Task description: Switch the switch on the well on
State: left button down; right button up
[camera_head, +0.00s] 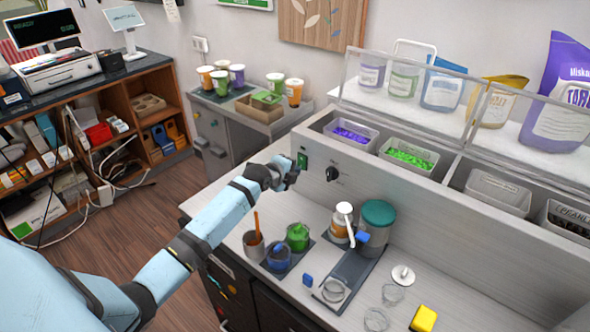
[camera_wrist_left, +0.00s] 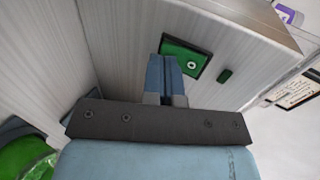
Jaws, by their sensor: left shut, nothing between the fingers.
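A small green switch (camera_head: 302,160) sits on the white front panel of the well, beside a black rotary knob (camera_head: 332,174). My left gripper (camera_head: 292,178) is shut and empty, with its tips close to the panel just below and left of the switch. In the left wrist view, the shut fingers (camera_wrist_left: 168,68) overlap the left part of a green plate (camera_wrist_left: 193,60) with a pale round mark. A smaller dark green piece (camera_wrist_left: 225,76) is right of it. I cannot tell whether the fingertips touch the plate. My right gripper is not in view.
Below the panel, the counter holds a brown cup (camera_head: 254,245), a green jar (camera_head: 298,237), a blue jar (camera_head: 279,257), a pump bottle (camera_head: 341,224) and a teal-lidded container (camera_head: 376,222). Topping bins (camera_head: 408,155) sit above the panel. A side counter with cups (camera_head: 237,76) stands behind.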

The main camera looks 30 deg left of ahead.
pick_arm(q)
jog(key=shift+w, duration=0.4)
jog(key=shift+f, duration=0.1)
jog(key=shift+w+t+b, duration=0.2)
jog(key=shift+t+b, duration=0.4)
jog(key=shift+b, duration=0.55)
